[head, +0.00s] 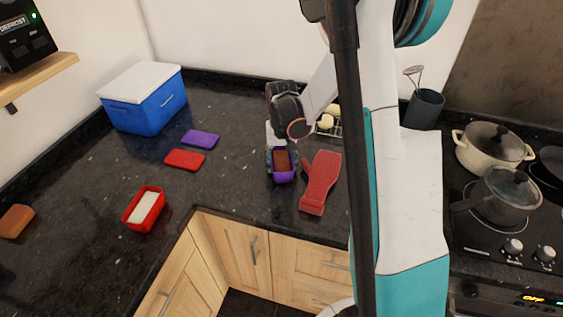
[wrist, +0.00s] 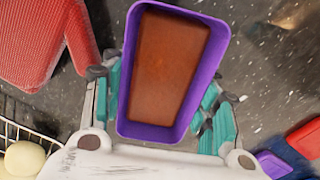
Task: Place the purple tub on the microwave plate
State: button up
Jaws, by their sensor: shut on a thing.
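The purple tub (head: 284,179), with brown contents, is at the middle of the dark counter in the head view. It also shows large in the wrist view (wrist: 160,133), between the teal fingers. My gripper (wrist: 165,88) is shut on the tub, with a finger along each long side. In the head view my gripper (head: 281,155) reaches down at the tub from behind. I cannot tell whether the tub touches the counter. A microwave's control panel (head: 17,37) shows at the upper left on a wooden shelf; its plate is not in view.
A red oven mitt (head: 321,180) lies just right of the tub, with a wire rack of pale items (head: 328,121) behind. A red tub (head: 145,207), purple lid (head: 200,139), red lid (head: 184,160) and blue cooler (head: 145,104) stand left. Pots are on the hob at right.

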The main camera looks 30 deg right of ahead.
jog(key=shift+f, duration=0.1)
jog(key=o, duration=0.8)
jog(key=shift+f, duration=0.1)
jog(key=shift+o, duration=1.1)
